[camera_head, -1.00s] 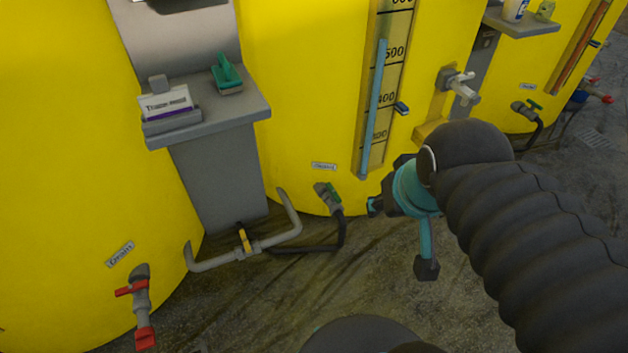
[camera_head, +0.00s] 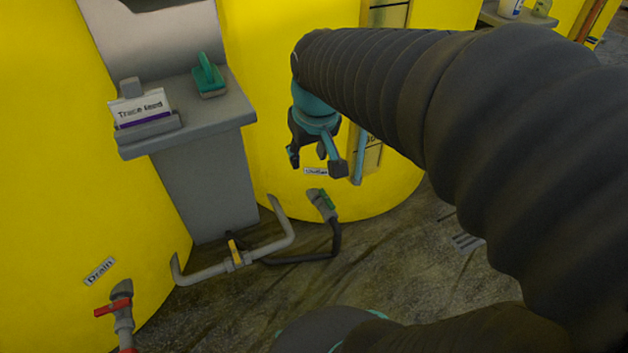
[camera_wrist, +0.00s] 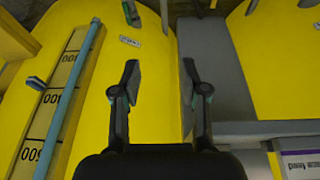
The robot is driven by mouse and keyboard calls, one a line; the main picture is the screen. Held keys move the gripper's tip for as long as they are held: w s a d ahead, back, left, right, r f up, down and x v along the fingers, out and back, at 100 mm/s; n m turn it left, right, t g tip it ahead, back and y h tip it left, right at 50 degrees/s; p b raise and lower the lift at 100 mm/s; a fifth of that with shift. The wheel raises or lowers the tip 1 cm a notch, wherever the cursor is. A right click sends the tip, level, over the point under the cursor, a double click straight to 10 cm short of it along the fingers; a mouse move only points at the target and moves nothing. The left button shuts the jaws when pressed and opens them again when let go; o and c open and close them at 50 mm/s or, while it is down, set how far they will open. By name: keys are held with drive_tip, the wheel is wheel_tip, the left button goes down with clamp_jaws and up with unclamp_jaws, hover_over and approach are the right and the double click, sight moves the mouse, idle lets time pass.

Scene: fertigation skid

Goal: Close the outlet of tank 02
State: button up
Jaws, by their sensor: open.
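The middle yellow tank (camera_head: 285,120) has a small white label (camera_head: 314,171) low on its wall, which seems to read "Outlet". Just below the label is a grey valve (camera_head: 320,207) with a green handle (camera_head: 327,200), and a black hose runs down from it. The handle appears to lie along the valve body. No tank number is readable. My gripper (camera_head: 316,160) is open and empty, above the valve and in front of the tank wall. In the wrist view my gripper (camera_wrist: 160,75) is apart from the label (camera_wrist: 130,41) and the valve (camera_wrist: 131,13) at the top edge.
A grey shelf (camera_head: 235,112) left of my gripper carries a green-handled brush (camera_head: 208,78) and a "Trace feed" card (camera_head: 140,107). A grey pipe with a yellow-handled valve (camera_head: 235,250) runs low between tanks. A red-handled drain valve (camera_head: 120,308) is at lower left.

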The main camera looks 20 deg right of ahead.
drive_tip(key=w+d+f+g+b, duration=0.25)
drive_tip(key=w+d+f, duration=0.35)
drive_tip(key=w+f, duration=0.5)
drive_tip(key=g+b, duration=0.1)
drive_tip(key=b, duration=0.2)
approach(327, 198)
wheel_tip(327, 198, down, 9)
drive_tip(key=shift+w+d+r+b, duration=0.15)
drive_tip(key=shift+w+r+b, duration=0.05)
drive_tip(key=shift+b, duration=0.9)
drive_tip(key=shift+c, duration=0.3)
clamp_jaws()
